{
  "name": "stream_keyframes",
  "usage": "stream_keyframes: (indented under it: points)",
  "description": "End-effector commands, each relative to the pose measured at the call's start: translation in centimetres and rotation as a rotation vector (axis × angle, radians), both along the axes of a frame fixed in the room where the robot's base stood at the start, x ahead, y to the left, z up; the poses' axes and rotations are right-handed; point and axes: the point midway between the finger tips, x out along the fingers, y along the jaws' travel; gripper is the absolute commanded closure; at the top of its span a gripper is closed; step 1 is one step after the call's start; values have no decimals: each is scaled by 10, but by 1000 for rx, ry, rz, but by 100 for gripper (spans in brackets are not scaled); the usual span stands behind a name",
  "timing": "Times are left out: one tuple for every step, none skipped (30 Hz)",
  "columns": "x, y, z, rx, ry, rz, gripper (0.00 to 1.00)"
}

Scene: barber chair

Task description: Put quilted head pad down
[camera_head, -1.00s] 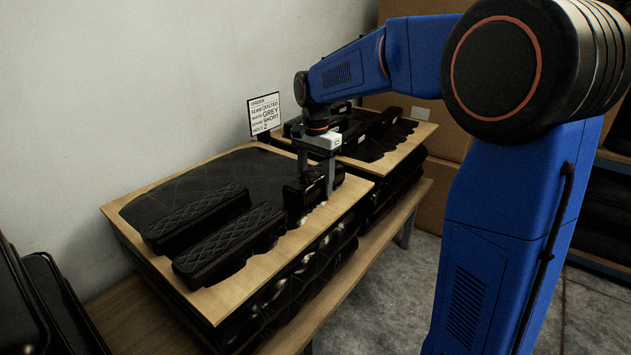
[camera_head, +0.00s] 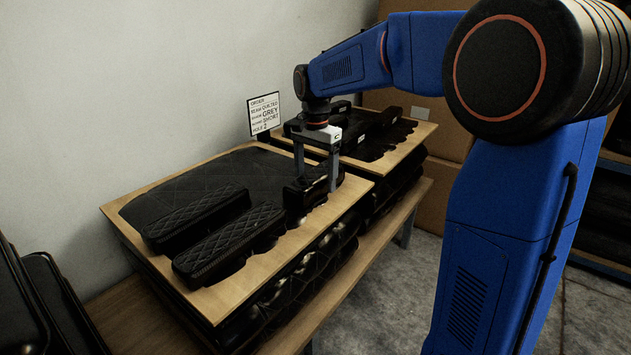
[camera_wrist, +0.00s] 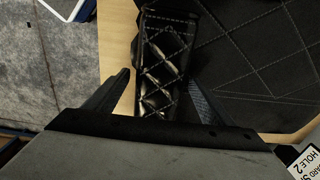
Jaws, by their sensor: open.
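The black quilted head pad (camera_head: 306,192) rests at the right end of the near wooden board. It also shows in the wrist view (camera_wrist: 163,55), with pale diamond stitching, lying between my fingers. My gripper (camera_head: 316,184) is open, with one finger on each side of the pad. In the wrist view my gripper (camera_wrist: 160,85) shows a gap between the left finger and the pad; the right finger is close beside it, and I cannot tell whether it touches. The pad's underside is hidden.
Two long quilted black pads (camera_head: 197,216) (camera_head: 230,245) lie on the near board (camera_head: 240,294). An order card (camera_head: 264,113) stands behind, by the wall. A second board (camera_head: 417,139) with black parts lies beyond. Black cases (camera_head: 50,310) stand at lower left.

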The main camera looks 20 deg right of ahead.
Motion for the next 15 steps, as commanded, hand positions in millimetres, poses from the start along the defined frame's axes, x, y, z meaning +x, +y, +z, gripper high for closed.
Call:
stream_keyframes:
  points:
    - [1,0,9,0,-4,0,24]
    - [0,0,15,0,-2,0,24]
    - [1,0,23,1,-4,0,24]
    - [1,0,29,0,-4,0,24]
    - [1,0,35,1,-4,0,24]
    - [0,0,43,1,-4,0,24]
    - [0,0,49,0,-4,0,24]
    - [1,0,55,1,-4,0,24]
    - [1,0,62,0,-4,0,24]
    - [1,0,67,0,-4,0,24]
    - [0,0,72,0,-4,0,24]
    - [0,0,79,0,-4,0,24]
    - [0,0,82,0,-4,0,24]
    - [0,0,86,0,-2,0,24]
    - [0,0,91,0,-2,0,24]
